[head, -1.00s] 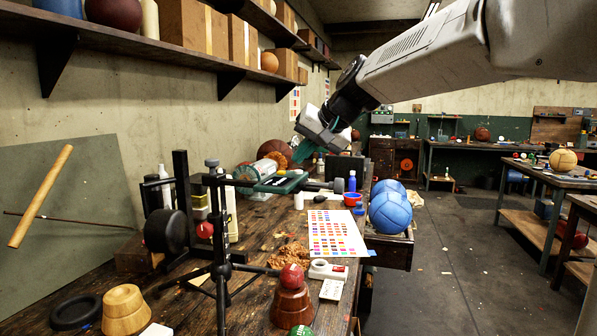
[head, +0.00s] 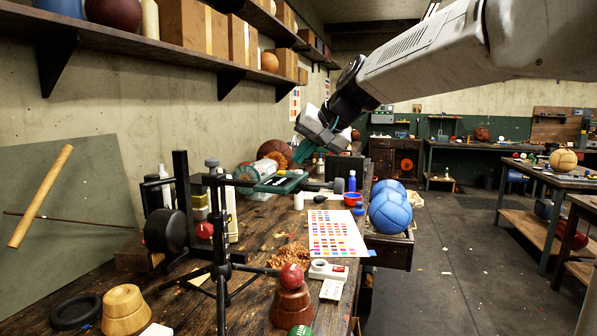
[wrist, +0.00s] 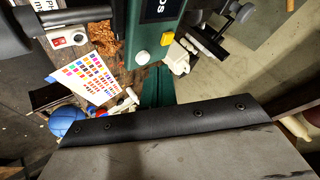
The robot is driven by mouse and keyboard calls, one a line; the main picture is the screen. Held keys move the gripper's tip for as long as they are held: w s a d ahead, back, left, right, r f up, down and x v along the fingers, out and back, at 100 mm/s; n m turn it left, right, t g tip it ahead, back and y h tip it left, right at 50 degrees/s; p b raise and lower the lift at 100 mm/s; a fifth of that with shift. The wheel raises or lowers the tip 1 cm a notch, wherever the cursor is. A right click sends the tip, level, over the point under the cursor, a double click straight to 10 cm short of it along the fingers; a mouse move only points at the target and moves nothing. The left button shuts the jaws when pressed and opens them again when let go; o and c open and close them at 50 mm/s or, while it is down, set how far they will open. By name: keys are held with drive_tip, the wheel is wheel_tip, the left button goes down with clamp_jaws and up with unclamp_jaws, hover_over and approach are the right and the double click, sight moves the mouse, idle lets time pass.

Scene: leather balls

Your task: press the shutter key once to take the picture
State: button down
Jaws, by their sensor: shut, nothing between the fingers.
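My gripper (head: 301,154) is shut and empty, high over the far part of the bench, well beyond and apart from the box.
A black tripod stand (head: 219,240) rises left of the box. The red ball (head: 291,276) sits on a brown cup before it. A colour chart (head: 336,233) and brown shavings (head: 289,257) lie near the box. Blue balls (head: 390,212) are to the right. A shelf (head: 150,45) overhangs the left.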

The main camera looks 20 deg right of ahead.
drive_tip(key=shift+f, duration=0.2)
drive_tip(key=shift+f, duration=0.2)
drive_tip(key=shift+f, duration=0.45)
idle(0.7)
drive_tip(key=shift+r, duration=0.85)
drive_tip(key=shift+r, duration=0.1)
drive_tip(key=shift+r, duration=2.4)
